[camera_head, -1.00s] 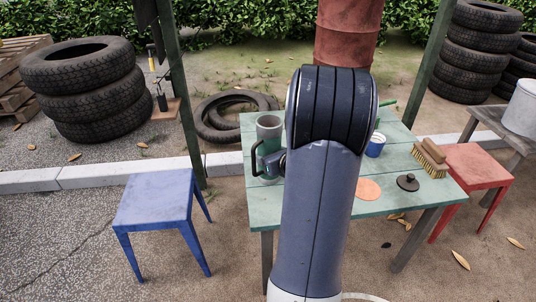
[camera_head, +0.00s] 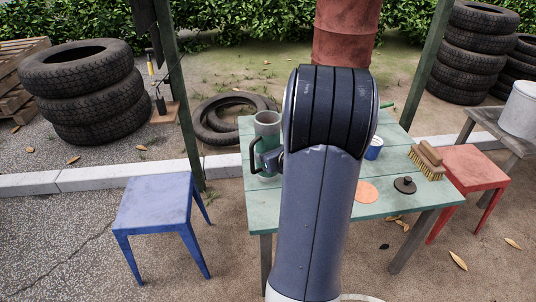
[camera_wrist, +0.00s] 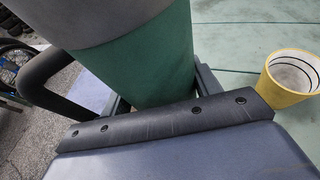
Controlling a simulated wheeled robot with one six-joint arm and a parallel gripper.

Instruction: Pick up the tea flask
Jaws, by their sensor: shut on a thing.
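The tea flask (camera_head: 267,128) is a green-grey cylinder with a dark handle on its left. It is upright at the left end of the green table, partly hidden by my arm. In the wrist view the flask (camera_wrist: 150,65) shows a green body with a grey band, and its black handle is at the left. My gripper (camera_wrist: 160,97) is shut on the flask's body, one finger on each side. The flask seems slightly above the tabletop; its underside is not clear to see.
The green table (camera_head: 385,190) also holds a blue-and-white cup (camera_head: 373,149), an orange disc (camera_head: 366,192), a dark lid (camera_head: 405,185) and a brush (camera_head: 427,160). A yellow cup (camera_wrist: 288,80) stands right of my gripper. Blue (camera_head: 157,200) and red (camera_head: 477,170) stools flank the table.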

